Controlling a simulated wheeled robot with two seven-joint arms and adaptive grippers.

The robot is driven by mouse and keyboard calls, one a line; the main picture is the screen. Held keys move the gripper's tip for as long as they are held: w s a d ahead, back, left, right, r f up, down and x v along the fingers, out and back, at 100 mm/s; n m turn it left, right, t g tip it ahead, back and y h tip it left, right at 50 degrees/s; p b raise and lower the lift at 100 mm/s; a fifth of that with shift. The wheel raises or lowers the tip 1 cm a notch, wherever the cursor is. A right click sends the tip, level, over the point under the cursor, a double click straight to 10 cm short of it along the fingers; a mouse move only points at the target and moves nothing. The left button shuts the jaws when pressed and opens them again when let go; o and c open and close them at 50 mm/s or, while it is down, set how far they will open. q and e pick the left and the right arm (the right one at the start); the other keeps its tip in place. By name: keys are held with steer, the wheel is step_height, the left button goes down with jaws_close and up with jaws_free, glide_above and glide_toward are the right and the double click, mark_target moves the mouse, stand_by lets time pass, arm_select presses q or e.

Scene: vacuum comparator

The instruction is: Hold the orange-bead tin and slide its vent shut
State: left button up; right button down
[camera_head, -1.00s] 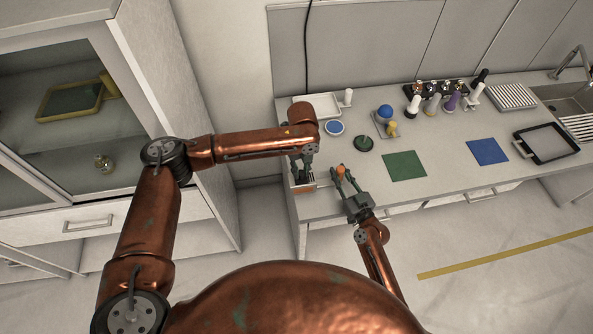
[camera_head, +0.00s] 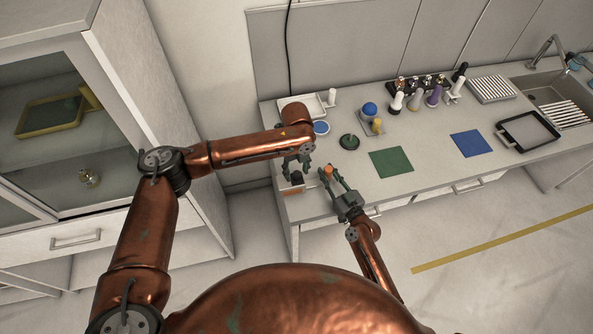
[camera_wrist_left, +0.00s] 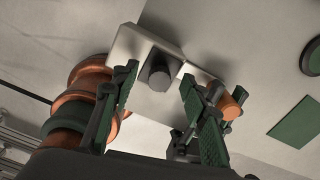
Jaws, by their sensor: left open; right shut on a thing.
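My right gripper (camera_head: 333,178) is shut on a small orange piece (camera_head: 328,170). In the left wrist view this orange piece (camera_wrist_left: 232,103) looks like a short cylinder; I cannot tell if it is the tin itself. No vent can be made out.
A green mat (camera_head: 391,162) and a blue mat (camera_head: 470,143) lie to the right. The glass-front cabinet (camera_head: 60,130) is at the left.

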arm_select(q)
steer(key=shift+r, duration=3.5)
step_height(320, 180, up, 12)
steer(key=shift+r, duration=0.1)
arm_select(e)
steer(key=c, duration=1.6)
jaws_free()
